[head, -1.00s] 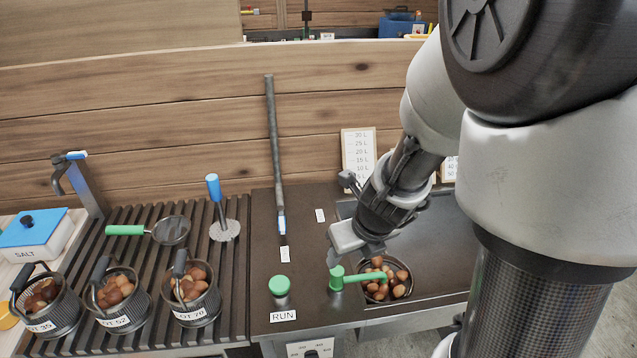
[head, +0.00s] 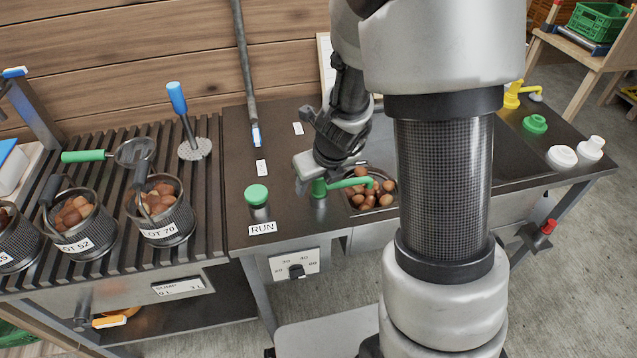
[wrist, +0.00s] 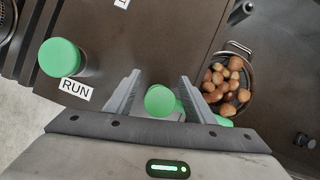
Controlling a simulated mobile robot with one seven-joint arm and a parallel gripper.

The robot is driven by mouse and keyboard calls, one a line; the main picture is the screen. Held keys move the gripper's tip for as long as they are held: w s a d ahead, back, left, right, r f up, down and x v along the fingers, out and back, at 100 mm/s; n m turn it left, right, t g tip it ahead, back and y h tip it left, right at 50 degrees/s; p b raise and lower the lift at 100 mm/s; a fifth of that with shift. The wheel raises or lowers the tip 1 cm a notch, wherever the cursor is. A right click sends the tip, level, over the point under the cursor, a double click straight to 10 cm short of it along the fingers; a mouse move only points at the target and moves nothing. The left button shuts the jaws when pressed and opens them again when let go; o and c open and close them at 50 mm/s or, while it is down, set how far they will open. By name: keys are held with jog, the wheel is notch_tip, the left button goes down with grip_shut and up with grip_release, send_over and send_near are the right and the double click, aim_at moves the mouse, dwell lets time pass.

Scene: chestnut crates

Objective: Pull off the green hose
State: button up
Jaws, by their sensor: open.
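The green hose (head: 352,183) is a bent green pipe that runs from an upright green round-topped end out over a round basket of chestnuts (head: 374,200). In the wrist view, the round green top (wrist: 160,100) sits between the two fingers, with a gap visible on each side. The rest of the hose runs right, partly hidden behind the right finger, and shows again beside the basket (wrist: 226,121). My gripper (wrist: 159,82) is open around the green top and holds nothing. In the head view, my gripper (head: 308,184) is right at the upright end and partly covers it.
A green RUN button (head: 257,195) stands left of the hose. Further left, lot baskets (head: 165,220), a green-handled strainer (head: 135,153) and a blue-handled tool (head: 188,120) stand on a slatted rack. A dial panel (head: 294,264) is on the bench front.

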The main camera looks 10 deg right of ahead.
jog(key=shift+w+f, duration=0.1)
jog(key=shift+f, duration=0.15)
grip_shut()
dwell(0.3)
jog(key=shift+r+p, duration=0.65)
jog(key=shift+p, duration=0.05)
jog(key=c, duration=0.8)
grip_release()
grip_shut()
